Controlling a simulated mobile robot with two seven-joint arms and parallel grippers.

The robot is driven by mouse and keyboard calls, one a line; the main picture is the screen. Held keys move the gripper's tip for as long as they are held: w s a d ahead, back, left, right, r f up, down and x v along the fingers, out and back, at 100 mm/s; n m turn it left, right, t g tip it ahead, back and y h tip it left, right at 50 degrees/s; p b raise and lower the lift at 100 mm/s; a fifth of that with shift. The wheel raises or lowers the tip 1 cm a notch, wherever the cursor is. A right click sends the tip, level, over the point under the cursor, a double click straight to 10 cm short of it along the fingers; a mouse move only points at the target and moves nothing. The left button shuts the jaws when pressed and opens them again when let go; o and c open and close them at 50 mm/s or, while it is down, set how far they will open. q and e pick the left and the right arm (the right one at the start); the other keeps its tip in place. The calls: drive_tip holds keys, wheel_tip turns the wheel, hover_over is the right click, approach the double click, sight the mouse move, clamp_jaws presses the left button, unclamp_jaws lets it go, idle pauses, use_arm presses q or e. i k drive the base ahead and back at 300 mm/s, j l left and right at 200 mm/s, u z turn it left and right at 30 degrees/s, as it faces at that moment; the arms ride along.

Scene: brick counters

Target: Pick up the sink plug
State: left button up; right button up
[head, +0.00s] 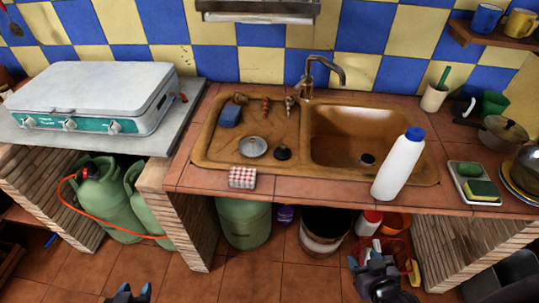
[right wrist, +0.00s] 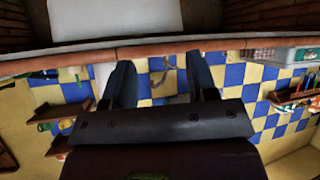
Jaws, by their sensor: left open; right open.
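The sink plug (head: 283,153) is a small black piece with a short upright knob. It sits on the brown sink's drainboard (head: 225,150), right of a round silver metal piece (head: 253,146). My left gripper (head: 129,294) shows only its dark fingertips at the bottom edge, apart, well below and left of the plug. My right gripper (head: 380,278) is low in front of the counter, right of the plug and away from it. In the right wrist view its two fingers (right wrist: 160,82) are spread with nothing held between them.
A white bottle with a blue cap (head: 398,165) stands at the counter's front, right of the plug. The faucet (head: 320,72) rises behind the basin (head: 360,135).

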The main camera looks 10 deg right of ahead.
sight(282, 153)
drive_tip(key=i+j, duration=0.1)
drive_tip(key=j, duration=0.75)
drive_tip(key=i+j, duration=0.15)
drive_tip(key=j, duration=0.3)
drive_tip(key=i+l, duration=0.35)
drive_tip(key=i+z, duration=0.05)
